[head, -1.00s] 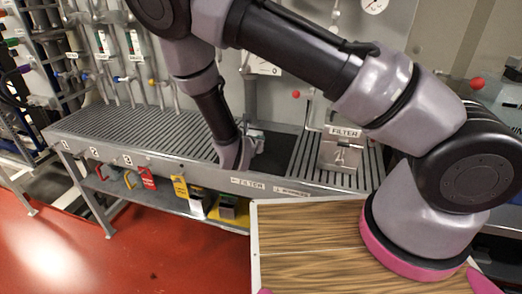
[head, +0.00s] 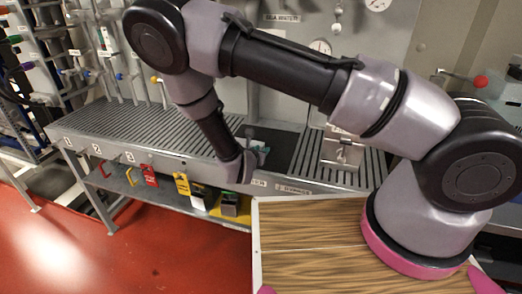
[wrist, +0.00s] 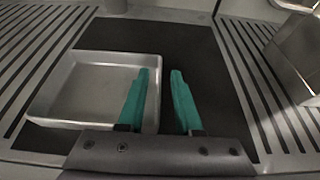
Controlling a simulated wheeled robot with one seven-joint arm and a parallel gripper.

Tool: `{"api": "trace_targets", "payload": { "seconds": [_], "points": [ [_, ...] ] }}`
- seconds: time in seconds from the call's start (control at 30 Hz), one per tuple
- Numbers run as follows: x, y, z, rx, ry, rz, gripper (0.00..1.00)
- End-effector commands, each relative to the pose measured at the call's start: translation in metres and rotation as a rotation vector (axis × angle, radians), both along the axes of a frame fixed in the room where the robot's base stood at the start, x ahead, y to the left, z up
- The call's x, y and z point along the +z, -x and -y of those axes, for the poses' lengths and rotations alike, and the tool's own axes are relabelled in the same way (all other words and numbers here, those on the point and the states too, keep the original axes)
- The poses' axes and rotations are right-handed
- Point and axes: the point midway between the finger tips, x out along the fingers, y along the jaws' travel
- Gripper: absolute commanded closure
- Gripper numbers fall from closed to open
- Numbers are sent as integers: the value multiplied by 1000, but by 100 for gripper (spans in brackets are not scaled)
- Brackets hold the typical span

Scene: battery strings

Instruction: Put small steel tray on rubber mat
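The small steel tray (wrist: 95,85) is a shallow square pan at the left in the wrist view. My gripper (wrist: 160,75) has two teal fingers standing apart. The left finger overlaps the tray's right wall in the picture, and the right finger is over bare mat. Whether a finger touches the wall I cannot tell. In the head view the mat (head: 283,142) shows right of my gripper (head: 256,152), and my wrist mostly hides the tray.
Slatted grating (head: 130,128) runs along the bench left of the mat. A steel box-like holder (head: 342,152) stands on more slats to the right. Pipes and gauges line the back.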

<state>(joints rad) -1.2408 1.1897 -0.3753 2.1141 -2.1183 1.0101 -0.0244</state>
Motion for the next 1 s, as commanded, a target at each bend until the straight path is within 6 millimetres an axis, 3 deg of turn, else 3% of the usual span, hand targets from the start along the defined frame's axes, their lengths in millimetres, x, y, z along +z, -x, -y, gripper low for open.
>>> {"api": "trace_targets", "payload": {
  "seconds": [0.37,0.8,1.0],
  "points": [
    [6,7,-3,2,-1,-1,67],
    [40,83,-30,2,-1,-1,67],
    [48,101,-37,1,0,0,67]
  ]
}}
